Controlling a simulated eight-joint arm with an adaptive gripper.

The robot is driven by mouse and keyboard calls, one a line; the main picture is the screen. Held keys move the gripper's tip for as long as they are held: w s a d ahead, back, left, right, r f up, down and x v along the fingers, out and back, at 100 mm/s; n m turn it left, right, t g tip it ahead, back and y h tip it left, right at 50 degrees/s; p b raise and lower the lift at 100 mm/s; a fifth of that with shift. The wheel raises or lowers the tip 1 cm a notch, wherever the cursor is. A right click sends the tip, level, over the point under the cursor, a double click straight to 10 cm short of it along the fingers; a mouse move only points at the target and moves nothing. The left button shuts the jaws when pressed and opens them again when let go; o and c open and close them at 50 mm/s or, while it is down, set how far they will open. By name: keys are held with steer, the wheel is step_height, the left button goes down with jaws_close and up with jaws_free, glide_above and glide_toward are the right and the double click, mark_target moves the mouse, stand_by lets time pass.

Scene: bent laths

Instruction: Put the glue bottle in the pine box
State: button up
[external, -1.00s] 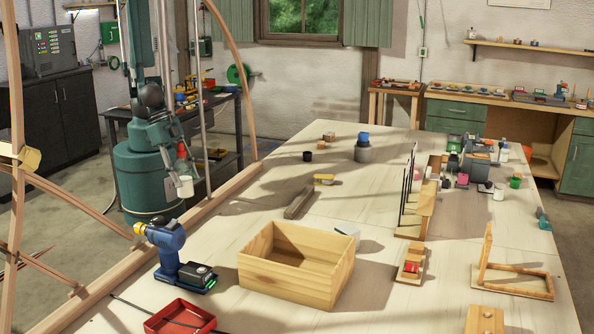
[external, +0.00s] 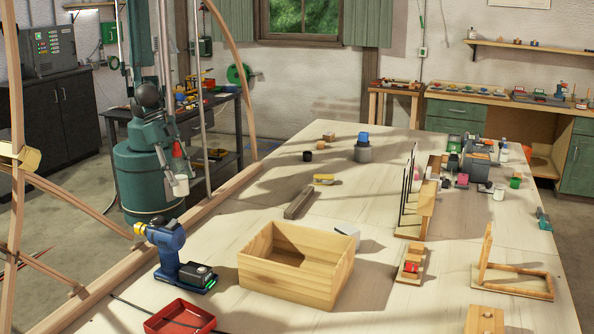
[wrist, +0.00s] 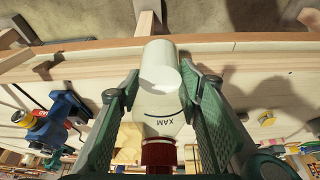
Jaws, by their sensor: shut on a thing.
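The glue bottle is white with a red cap, and it fills the middle of the wrist view (wrist: 160,92). My gripper (external: 177,172) is shut on it, with one green finger pressed to each side. In the external view the glue bottle (external: 181,187) hangs cap up, slightly tilted, left of the bench edge. The pine box (external: 288,287) is open-topped and stands on the bench, to the right of and nearer the camera than my gripper. Part of its inside floor is hidden by its near walls.
A blue drill (external: 170,250) stands left of the box, with a red tray (external: 180,320) in front of it. A grey-brown block (external: 299,203) lies behind the box. A wooden lath frame runs along the bench's left edge.

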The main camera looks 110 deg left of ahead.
steer(key=w+d+r+b, duration=0.1)
steer(key=w+d, duration=0.6)
steer(key=w, duration=0.8)
steer(key=w+d+r+n+b, duration=0.1)
steer(key=w+d, duration=0.5)
steer(key=w, duration=1)
steer(key=w+d+r+n+y+b, duration=0.1)
steer(key=w+d, duration=0.6)
steer(key=w, duration=0.9)
steer(key=shift+d+r+b, duration=0.3)
steer(key=shift+r+b, duration=0.25)
steer(key=shift+b, duration=0.2)
steer(key=shift+f, duration=0.1)
steer(key=shift+f, duration=3)
steer(key=shift+f, duration=1.9)
steer(key=shift+f+b, duration=0.15)
steer(key=shift+b, duration=0.15)
